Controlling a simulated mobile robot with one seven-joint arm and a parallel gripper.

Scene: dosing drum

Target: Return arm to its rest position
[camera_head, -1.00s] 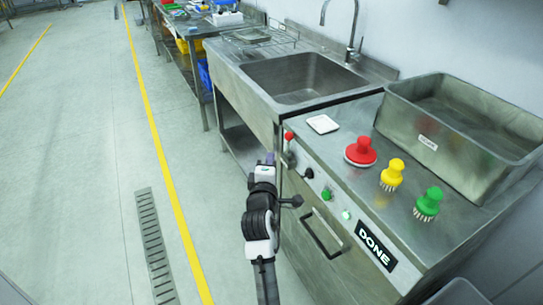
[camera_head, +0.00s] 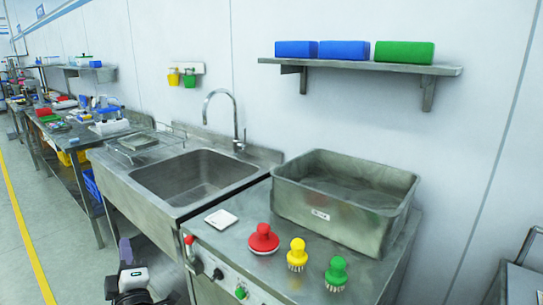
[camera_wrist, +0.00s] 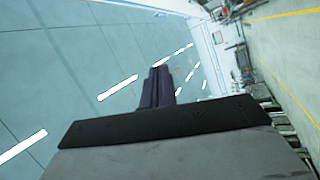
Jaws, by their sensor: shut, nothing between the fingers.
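My gripper (camera_head: 125,250) shows at the bottom of the head view, left of the steel cabinet and below the sink's front edge. In the wrist view its dark fingers (camera_wrist: 158,88) are together with nothing between them. It points away from the counter, and no object touches it. My arm behind it is mostly cut off by the lower edge of the head view.
The cabinet top carries a red brush (camera_head: 263,240), a yellow brush (camera_head: 297,256), a green brush (camera_head: 336,274), a white pad (camera_head: 221,218) and a steel tub (camera_head: 330,216). The sink (camera_head: 190,180) stands to the left. Open floor (camera_head: 40,200) lies further left.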

